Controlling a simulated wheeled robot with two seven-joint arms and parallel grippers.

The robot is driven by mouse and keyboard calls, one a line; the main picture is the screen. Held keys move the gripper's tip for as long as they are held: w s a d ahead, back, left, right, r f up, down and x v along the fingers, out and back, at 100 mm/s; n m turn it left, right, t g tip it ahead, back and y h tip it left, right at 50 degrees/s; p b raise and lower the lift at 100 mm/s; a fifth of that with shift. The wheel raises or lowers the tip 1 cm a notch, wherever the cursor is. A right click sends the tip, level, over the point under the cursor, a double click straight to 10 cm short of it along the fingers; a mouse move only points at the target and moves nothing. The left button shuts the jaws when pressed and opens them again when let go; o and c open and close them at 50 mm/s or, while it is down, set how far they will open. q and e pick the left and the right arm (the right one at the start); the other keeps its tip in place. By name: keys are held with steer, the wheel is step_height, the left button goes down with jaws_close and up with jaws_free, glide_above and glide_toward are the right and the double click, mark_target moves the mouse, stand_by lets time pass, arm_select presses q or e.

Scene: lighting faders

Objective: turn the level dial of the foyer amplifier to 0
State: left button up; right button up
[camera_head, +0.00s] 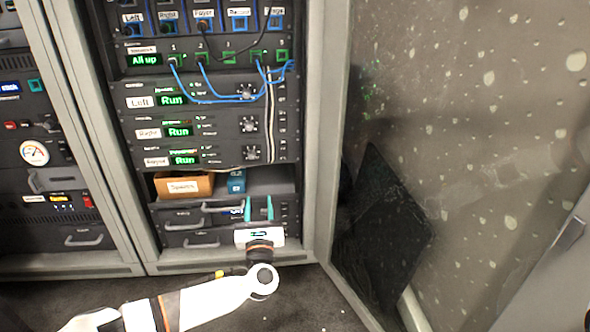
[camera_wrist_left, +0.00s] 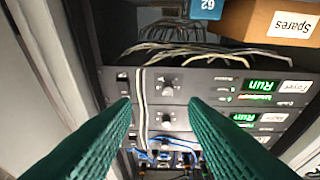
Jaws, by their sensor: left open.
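The foyer amplifier (camera_head: 222,158) is the lowest of three stacked amplifiers in the open rack, with a "Foyer" label and green "Run" display. Its level dial (camera_head: 249,153) is a small dark knob at its right. In the left wrist view, which is upside down, the foyer amplifier (camera_wrist_left: 215,84) is uppermost and its dial (camera_wrist_left: 167,90) lies between my fingers. The dial's setting is too small to read. My left gripper (camera_head: 258,209) is open and empty, its teal fingers pointing up below the shelf in the head view. My right gripper is out of view.
A "Spares" box (camera_head: 184,186) and a blue box (camera_head: 236,182) sit on the shelf below the amplifiers. White cables (camera_head: 270,120) run vertically just right of the dials. Blue patch cables (camera_head: 225,98) hang above. An open rack door (camera_head: 450,150) stands at right.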

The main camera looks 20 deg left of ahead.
mark_target(252, 157)
arm_select(q)
steer(key=w+a+r+b, duration=0.1)
steer(key=w+a+b, duration=0.1)
steer(key=w, duration=0.1)
steer(key=w+a+r+y+b, duration=0.1)
steer(key=w+a+r+b, duration=0.1)
steer(key=w, duration=0.1)
steer(key=w+a+r+y+b, duration=0.1)
steer(key=w+a+r+b, duration=0.1)
steer(key=w, duration=0.1)
steer(key=shift+w+a+r, duration=0.1)
steer(key=shift+a, duration=0.3)
steer(key=shift+w+a+r, duration=0.2)
steer(key=shift+w+r, duration=0.05)
steer(key=shift+w, duration=0.05)
steer(key=shift+c, duration=0.2)
jaws_close()
